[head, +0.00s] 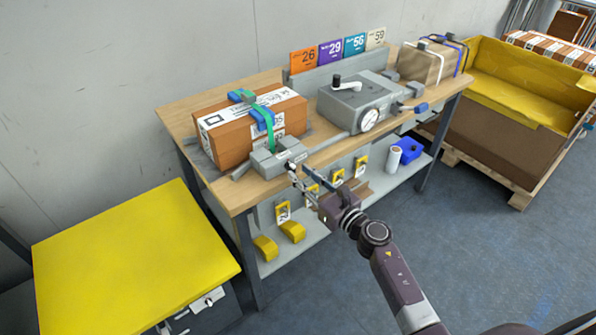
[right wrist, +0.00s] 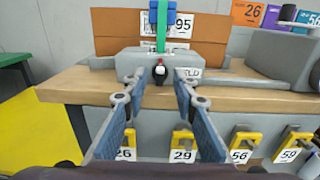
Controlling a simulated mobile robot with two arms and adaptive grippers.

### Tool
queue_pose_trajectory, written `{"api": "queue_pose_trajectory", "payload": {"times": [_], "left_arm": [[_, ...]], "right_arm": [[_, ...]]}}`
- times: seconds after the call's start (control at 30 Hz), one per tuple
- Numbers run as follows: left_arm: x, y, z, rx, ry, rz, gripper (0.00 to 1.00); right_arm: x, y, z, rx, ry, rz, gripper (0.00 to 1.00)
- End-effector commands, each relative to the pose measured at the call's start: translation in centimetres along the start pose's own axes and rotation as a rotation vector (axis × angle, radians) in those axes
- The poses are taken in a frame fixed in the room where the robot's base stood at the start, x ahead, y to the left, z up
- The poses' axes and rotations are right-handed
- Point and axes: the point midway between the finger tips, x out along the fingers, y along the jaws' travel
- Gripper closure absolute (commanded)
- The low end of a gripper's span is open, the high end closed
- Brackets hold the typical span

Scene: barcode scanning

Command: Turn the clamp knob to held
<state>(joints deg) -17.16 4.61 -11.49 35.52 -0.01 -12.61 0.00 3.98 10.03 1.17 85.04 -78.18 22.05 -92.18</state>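The clamp block (head: 277,158) is a grey block at the front edge of the workbench, before a strapped brown carton (head: 235,133). It also shows in the right wrist view (right wrist: 128,62), with a lettered label partly legible as "LD". A small dark knob (right wrist: 160,72) with a red and white top sits on its front face. My right gripper (head: 300,172) reaches up to the block from the front. In the right wrist view my right gripper (right wrist: 159,82) is open, its fingertips on either side of the knob with gaps visible. My left gripper is not in view.
A grey device with a dial (head: 358,107) and a black-knobbed lever stands right of the carton. A second strapped box (head: 428,63) is at the far end. Numbered cards (head: 330,50) stand behind. Yellow hooks (head: 283,211) line the bench front; a yellow-topped cabinet (head: 130,260) stands left.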

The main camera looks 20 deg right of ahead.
Motion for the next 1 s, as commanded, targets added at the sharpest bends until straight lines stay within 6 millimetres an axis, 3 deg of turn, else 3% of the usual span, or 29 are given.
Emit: {"api": "queue_pose_trajectory", "payload": {"times": [0.2,0.5,0.77,1.0], "left_arm": [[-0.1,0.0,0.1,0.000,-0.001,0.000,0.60],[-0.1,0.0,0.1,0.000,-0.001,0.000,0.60],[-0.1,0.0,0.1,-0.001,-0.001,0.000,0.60],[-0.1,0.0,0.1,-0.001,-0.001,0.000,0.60]], "right_arm": [[2.0,0.0,-0.1,0.002,0.000,-0.001,0.74],[2.3,0.0,-0.1,0.002,0.001,-0.001,0.74],[2.2,0.0,-0.1,0.002,0.001,-0.001,1.00],[2.2,0.0,-0.1,0.005,0.001,-0.001,1.00]]}}
